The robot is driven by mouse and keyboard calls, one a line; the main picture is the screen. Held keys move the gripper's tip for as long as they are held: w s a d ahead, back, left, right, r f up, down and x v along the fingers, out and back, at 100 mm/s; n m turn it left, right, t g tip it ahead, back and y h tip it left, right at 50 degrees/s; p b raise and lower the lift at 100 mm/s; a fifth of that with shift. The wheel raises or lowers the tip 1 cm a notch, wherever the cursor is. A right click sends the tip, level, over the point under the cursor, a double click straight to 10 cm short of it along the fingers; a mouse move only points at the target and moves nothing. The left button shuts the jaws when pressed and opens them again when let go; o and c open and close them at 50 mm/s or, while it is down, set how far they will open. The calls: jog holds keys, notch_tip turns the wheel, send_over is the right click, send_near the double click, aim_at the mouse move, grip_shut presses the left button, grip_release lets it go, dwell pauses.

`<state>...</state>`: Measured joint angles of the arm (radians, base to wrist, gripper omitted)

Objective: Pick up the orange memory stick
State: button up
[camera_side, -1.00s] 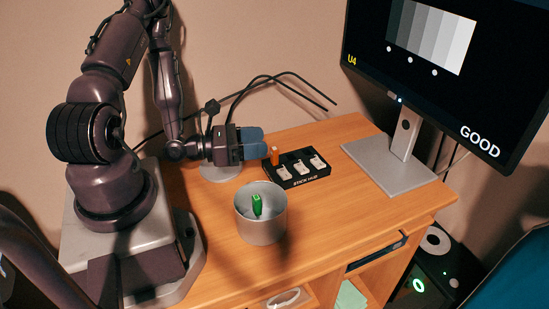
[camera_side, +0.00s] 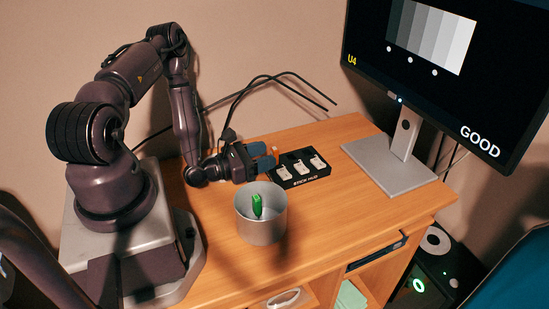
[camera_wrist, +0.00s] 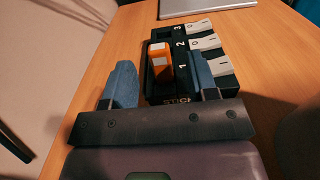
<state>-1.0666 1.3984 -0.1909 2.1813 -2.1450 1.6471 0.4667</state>
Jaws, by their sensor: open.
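The orange memory stick (camera_wrist: 160,62) stands upright at the near end of the black stick hub (camera_side: 313,181), by the number 1. In the side view the orange stick (camera_side: 276,150) is partly hidden by my fingers. My gripper (camera_side: 267,156) is open, low over the desk at the hub's left end. In the wrist view, my blue fingertips (camera_wrist: 162,72) lie on either side of the stick, with wider room on the left. The right finger looks close to the stick and hub; contact cannot be told.
A round metal cup (camera_side: 260,231) with a green stick (camera_side: 257,204) in it stands just in front of my gripper. The hub carries several white switches. A monitor (camera_side: 440,60) reading "GOOD" stands on a grey base at the right. The desk's front right is clear.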

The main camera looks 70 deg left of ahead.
aim_at(280, 160)
jog(key=w, duration=0.5)
jog(key=shift+c, duration=0.4)
grip_shut()
